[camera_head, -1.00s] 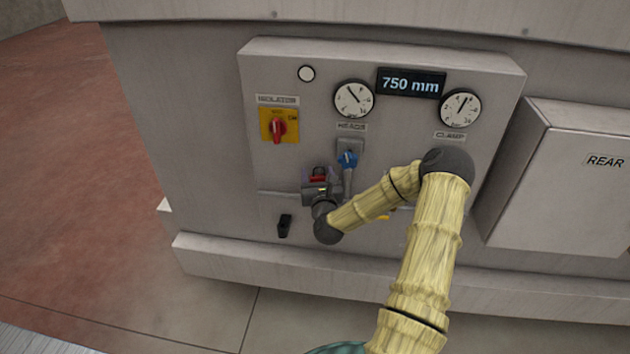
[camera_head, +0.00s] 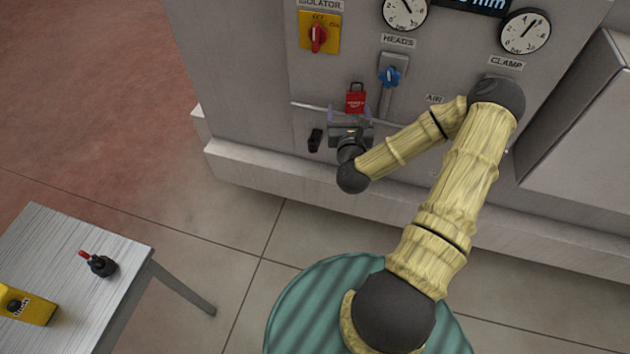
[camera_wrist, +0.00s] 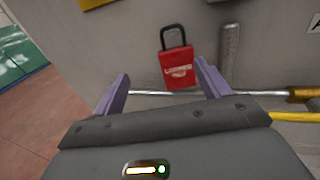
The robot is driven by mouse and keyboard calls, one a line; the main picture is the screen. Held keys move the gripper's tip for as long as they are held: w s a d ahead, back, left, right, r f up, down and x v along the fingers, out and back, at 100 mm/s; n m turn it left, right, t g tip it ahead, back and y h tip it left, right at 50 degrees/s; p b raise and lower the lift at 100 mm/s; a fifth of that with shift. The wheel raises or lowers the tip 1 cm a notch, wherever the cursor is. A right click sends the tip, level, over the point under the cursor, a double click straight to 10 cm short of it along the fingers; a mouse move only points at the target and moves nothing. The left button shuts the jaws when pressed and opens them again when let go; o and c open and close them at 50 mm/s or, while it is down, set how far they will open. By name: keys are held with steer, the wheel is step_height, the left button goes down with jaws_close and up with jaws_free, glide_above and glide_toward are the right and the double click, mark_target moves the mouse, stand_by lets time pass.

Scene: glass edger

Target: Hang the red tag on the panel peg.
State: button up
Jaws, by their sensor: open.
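The red tag (camera_head: 356,102) is upright against the grey panel (camera_head: 445,70), left of the blue-knobbed valve. In the wrist view the red tag (camera_wrist: 178,70) shows pale print and a dark loop at its top. It hangs nearly straight, tilted slightly. I cannot make out the peg itself behind the loop. My gripper (camera_head: 350,112) is open just below and in front of the tag. In the wrist view its two purple fingers stand wide apart, with the tag beyond and between them and a visible gap on each side.
A yellow isolator with a red knob (camera_head: 318,35) is up left. A small black item (camera_head: 315,140) is on the panel at left. A side table (camera_head: 90,235) stands lower left.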

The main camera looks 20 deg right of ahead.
steer(key=a+f+n+y+b, duration=0.1)
steer(key=a+f+b, duration=0.2)
steer(key=f, duration=0.5)
steer(key=a+f+n+y+b, duration=0.1)
steer(key=a+f+y+b, duration=0.1)
steer(key=f+b, duration=0.3)
steer(key=a+f+y+b, duration=0.1)
steer(key=a+f+b, duration=0.3)
steer(key=f, duration=0.9)
steer(key=shift+s+a+n+t+y+b, duration=0.3)
steer(key=shift+n+b, duration=0.1)
steer(key=shift+b, duration=0.2)
